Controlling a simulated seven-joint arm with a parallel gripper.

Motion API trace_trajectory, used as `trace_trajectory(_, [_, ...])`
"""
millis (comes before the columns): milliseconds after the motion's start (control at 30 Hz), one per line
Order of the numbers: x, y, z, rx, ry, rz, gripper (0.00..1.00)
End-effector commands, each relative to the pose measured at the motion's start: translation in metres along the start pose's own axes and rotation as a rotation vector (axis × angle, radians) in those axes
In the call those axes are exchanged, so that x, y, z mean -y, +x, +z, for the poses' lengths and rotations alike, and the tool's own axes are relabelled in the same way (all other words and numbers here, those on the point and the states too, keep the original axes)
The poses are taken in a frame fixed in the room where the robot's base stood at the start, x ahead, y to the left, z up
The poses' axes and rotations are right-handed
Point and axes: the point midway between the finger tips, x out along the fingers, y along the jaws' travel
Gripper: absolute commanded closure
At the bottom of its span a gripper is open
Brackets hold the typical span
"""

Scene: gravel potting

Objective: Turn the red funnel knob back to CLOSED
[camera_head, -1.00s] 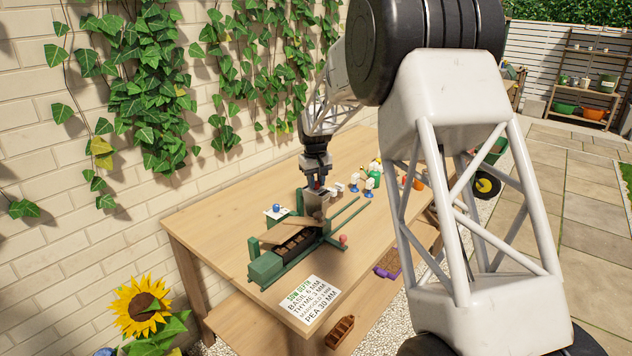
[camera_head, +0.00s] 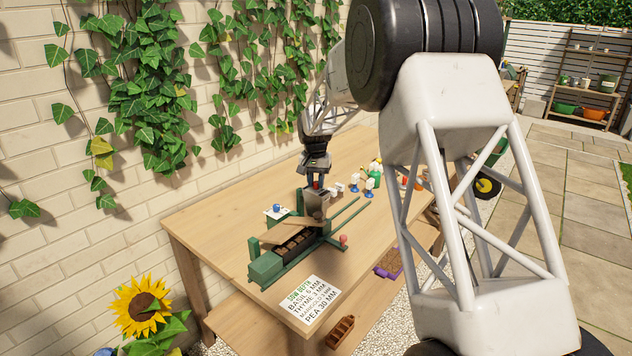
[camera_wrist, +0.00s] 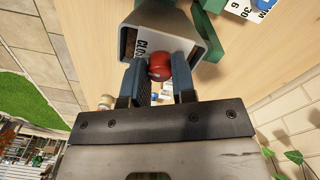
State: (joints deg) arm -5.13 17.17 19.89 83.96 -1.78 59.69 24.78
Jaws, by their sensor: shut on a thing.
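The red funnel knob (camera_wrist: 160,66) shows in the wrist view between the two blue-grey fingers of my gripper (camera_wrist: 160,80), which is shut on it. The grey funnel (camera_wrist: 188,30) is just beyond the knob, and part of a "CLOSED" label (camera_wrist: 142,48) shows inside its rim at the left. In the head view, my gripper (camera_head: 316,182) points down at the funnel (camera_head: 315,203), above the green rig. There the knob is a small red spot (camera_head: 316,185) between the fingers. I cannot tell from these views which way the knob is turned.
The green rig (camera_head: 265,268) holds a dark tray with several cells (camera_head: 300,240). A sowing-depth card (camera_head: 308,300) lies in front. Small bottles (camera_head: 370,182) stand behind to the right. A pink ball (camera_head: 343,239) is at the rig's right. The table's left part (camera_head: 205,225) is clear.

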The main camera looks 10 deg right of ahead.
Motion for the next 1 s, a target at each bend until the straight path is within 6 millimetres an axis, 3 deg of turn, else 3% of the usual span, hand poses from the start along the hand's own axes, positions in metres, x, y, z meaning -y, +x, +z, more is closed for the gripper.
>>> trace_trajectory(367, [-0.0003, -0.0008, 0.0001, 0.0, 0.004, 0.0, 0.99])
trace_trajectory(400, [-0.0003, -0.0008, 0.0001, 0.0, 0.004, 0.0, 0.69])
trace_trajectory(533, [-0.0002, -0.0006, 0.0, 0.0, 0.004, 0.0, 0.5])
trace_trajectory(1000, [0.0001, -0.0076, -0.0002, -0.001, 0.003, 0.0, 0.5])
